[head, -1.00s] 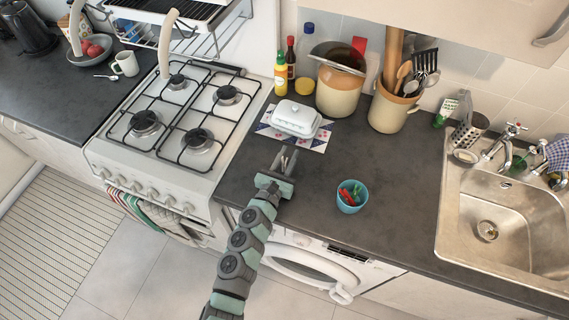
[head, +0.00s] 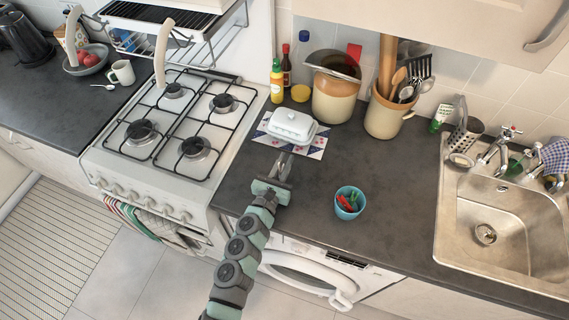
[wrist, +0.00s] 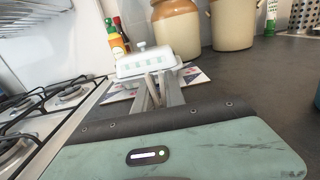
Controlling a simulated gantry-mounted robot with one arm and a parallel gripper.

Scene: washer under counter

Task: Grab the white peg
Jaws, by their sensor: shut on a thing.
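My gripper (head: 280,168) is over the counter, in front of the white butter dish (head: 292,125). It also shows in the wrist view (wrist: 156,88), with its fingers close together. A slim pale piece, which looks like the white peg (wrist: 154,84), shows between the fingers; most of it is hidden. In the head view the peg is too small to make out. A blue cup (head: 349,212) with red and green pegs stands to the right of my gripper.
The butter dish stands on a patterned mat (head: 314,152). Bottles and large crocks (head: 335,97) line the wall behind. The gas hob (head: 185,115) is on the left, the sink (head: 500,225) on the right. The counter between cup and sink is clear.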

